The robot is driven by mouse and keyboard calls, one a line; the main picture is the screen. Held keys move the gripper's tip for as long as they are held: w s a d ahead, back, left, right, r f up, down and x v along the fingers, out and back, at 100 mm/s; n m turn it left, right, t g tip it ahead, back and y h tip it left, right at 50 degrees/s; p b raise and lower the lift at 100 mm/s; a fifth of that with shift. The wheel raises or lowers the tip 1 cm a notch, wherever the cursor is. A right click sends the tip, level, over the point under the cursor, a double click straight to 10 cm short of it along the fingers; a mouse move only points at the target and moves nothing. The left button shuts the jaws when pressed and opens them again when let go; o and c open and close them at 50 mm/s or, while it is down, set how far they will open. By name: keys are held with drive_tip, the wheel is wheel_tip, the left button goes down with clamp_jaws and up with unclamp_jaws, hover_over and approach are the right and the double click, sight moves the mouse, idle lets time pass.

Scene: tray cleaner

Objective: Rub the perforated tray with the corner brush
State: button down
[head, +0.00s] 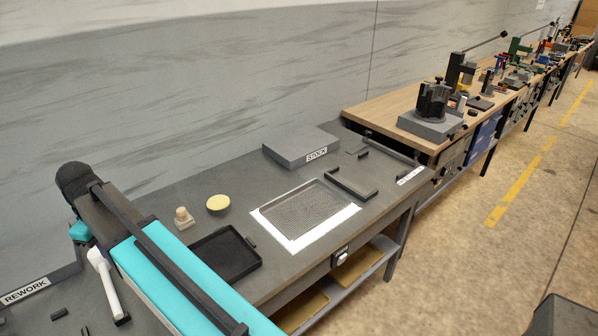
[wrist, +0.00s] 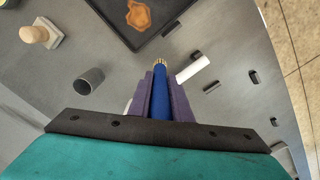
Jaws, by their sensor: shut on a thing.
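The perforated tray (head: 308,208) is a grey mesh tray lying on a white patch of the bench in the head view. It is outside the wrist view. In the wrist view my gripper (wrist: 160,78) has its purple fingers closed on a blue-handled brush, which I take to be the corner brush (wrist: 159,102). Its short tan bristle tip points away from the gripper, over the grey bench. In the head view my arm hides the gripper and the brush.
A black tray (head: 206,243) lies left of the perforated tray; an orange-brown stain (wrist: 138,15) shows on it. A wooden-knobbed block (head: 183,217), round yellow pad (head: 218,203), STOCK block (head: 298,146) and black angle bracket (head: 350,187) are nearby. A hollow grey cylinder (wrist: 90,80) stands near my gripper.

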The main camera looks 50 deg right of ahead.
drive_tip(key=s+d+r+m+p, duration=0.1)
drive_tip(key=s+d+m, duration=0.1)
drive_tip(key=d+m, duration=1)
drive_tip(key=s+d+r+m+p, duration=0.15)
drive_tip(key=d+m, duration=0.45)
drive_tip(key=d, duration=1.2)
drive_tip(key=s+d+r+m+p, duration=0.1)
drive_tip(key=s+d+m, duration=0.7)
drive_tip(key=d, duration=0.4)
drive_tip(key=s+d+m+p, duration=0.1)
drive_tip(key=s+d+m, duration=0.8)
drive_tip(key=d, duration=0.3)
drive_tip(key=shift+d+r, duration=0.2)
drive_tip(key=shift+r, duration=0.15)
drive_tip(key=shift+f, duration=0.1)
